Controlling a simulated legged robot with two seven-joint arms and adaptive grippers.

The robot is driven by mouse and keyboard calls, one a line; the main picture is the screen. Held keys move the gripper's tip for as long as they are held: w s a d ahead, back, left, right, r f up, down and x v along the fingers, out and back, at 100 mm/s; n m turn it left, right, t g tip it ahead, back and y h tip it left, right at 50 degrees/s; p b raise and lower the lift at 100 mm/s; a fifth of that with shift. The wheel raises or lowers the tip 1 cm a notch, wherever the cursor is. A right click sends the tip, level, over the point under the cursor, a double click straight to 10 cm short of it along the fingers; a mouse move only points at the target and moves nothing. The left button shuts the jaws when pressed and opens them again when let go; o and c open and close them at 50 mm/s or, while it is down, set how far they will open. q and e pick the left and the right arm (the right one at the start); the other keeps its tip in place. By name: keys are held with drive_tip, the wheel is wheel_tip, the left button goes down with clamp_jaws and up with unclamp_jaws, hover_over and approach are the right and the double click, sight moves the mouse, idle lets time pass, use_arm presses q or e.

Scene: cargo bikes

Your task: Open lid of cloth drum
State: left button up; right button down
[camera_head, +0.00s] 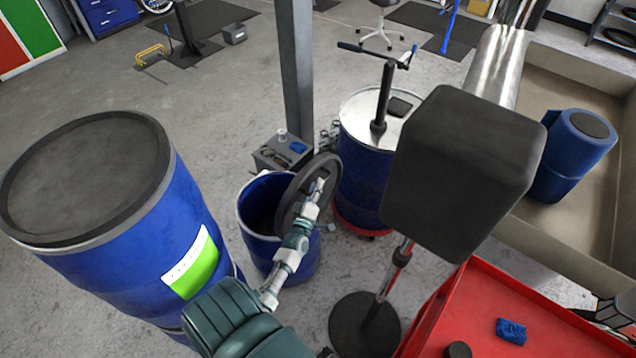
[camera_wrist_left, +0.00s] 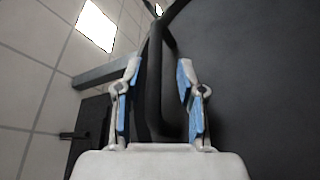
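The cloth drum (camera_head: 290,265) is a small blue drum in the middle of the head view. Its round dark lid (camera_head: 305,190) stands steeply tilted up at the drum's right side, and the drum's dark opening shows on the left. My left gripper (camera_head: 319,187) is at the face of the lid. In the left wrist view the gripper (camera_wrist_left: 158,75) has its blue-padded fingers apart, with a black bar, apparently the lid's handle (camera_wrist_left: 155,80), between them. I see gaps beside the bar; contact is unclear. My right gripper is not in view.
A large blue drum (camera_head: 130,270) with a closed dark top stands at left. Another blue drum (camera_head: 362,170) with a silver top stands behind right, near a grey post (camera_head: 296,80). A red cart (camera_head: 490,300) and a black-headed stand (camera_head: 460,170) are at right.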

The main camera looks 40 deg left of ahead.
use_arm(q)
drive_tip(key=v, duration=0.9)
drive_tip(key=shift+s, duration=0.35)
drive_tip(key=shift+s+d+f, duration=0.1)
drive_tip(key=shift+f, duration=0.1)
drive_tip(key=f+v, duration=0.1)
drive_tip(key=v, duration=1.9)
drive_tip(key=shift+a, duration=0.35)
idle(0.4)
